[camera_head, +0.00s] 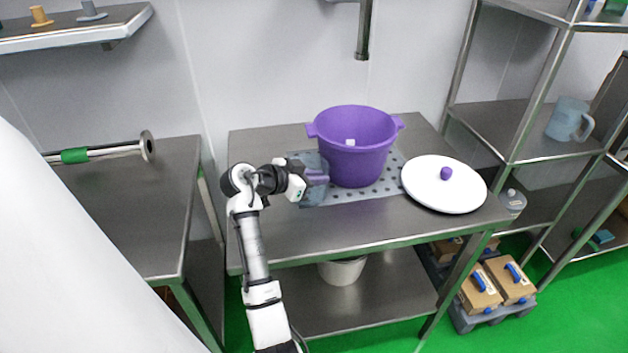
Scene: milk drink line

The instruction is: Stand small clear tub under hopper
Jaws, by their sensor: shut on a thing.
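My gripper (319,178) is shut on a small clear, bluish see-through tub (312,194), at the left end of the perforated drain plate on the steel table. The tub looks upright, and my gripper hides part of it. Whether its base touches the table cannot be told. A large purple tub (357,163) with side handles stands close on its right, with a small pale thing inside. A dark metal pipe (363,30) hangs down above and behind the purple tub. No clear hopper body shows in this view.
The steel table (270,228) is bare at the front. A white round lid (444,184) with a purple knob lies at the right. A rack (490,130) with a clear jug (568,119) stands further right. A left bench (135,210) holds a metal pipe piece (110,150).

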